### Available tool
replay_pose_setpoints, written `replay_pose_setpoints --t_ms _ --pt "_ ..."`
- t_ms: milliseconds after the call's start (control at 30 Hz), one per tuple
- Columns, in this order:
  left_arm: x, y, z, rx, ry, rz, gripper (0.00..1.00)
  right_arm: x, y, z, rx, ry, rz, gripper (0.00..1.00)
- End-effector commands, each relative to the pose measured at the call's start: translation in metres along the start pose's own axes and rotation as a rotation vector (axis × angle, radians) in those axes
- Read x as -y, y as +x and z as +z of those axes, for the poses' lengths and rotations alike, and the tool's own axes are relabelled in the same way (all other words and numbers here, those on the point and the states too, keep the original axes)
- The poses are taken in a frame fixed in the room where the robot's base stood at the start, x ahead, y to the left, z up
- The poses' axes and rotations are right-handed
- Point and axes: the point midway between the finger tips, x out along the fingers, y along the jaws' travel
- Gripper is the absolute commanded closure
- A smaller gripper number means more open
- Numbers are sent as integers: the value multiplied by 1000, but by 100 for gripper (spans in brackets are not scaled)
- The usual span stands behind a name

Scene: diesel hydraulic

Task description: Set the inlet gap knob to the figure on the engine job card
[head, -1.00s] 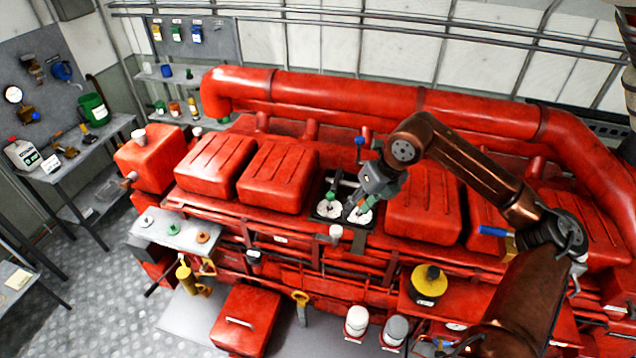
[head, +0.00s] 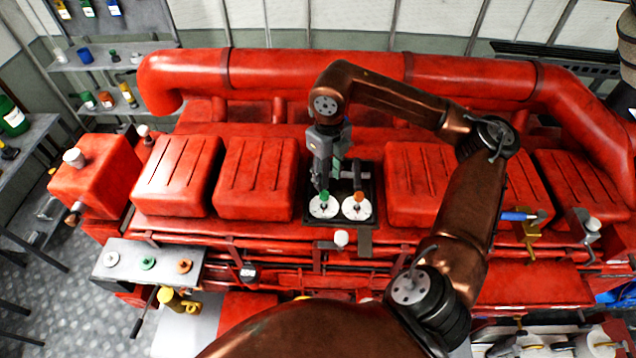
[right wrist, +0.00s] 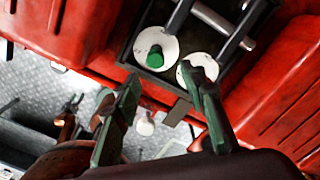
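Two white dials sit side by side in a dark recessed box (head: 368,216) on the red engine. The left dial has a green knob (head: 324,197), also clear in the right wrist view (right wrist: 155,57). The right dial has an orange-brown knob (head: 358,197); in the right wrist view a finger covers part of its dial (right wrist: 188,74). I cannot read the dial marks or tell which is the inlet knob. My right gripper (head: 327,180) points down just above and behind the green knob; its fingers (right wrist: 163,80) are apart and empty. The job card and my left gripper are out of view.
Red ribbed covers (head: 255,178) (head: 422,182) flank the box. A thick red pipe (head: 320,72) runs behind. A small white-topped handle (head: 341,238) stands in front.

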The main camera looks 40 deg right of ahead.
Motion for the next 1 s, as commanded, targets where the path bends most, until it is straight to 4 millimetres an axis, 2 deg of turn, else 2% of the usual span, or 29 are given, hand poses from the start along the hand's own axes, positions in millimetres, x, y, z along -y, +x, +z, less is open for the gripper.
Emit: replay_pose_setpoints --t_ms 233,433,600,800,1000 --pt "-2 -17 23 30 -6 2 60 -8 38 6 -3 -18 3 62" --pt "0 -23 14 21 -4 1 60 -7 60 7 0 -16 3 62" --pt "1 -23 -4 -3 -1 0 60 -6 67 6 1 -15 2 62" --pt "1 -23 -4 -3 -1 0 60 -6 67 6 1 -14 2 62" --pt "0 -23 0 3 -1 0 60 -5 67 6 1 -13 3 76"
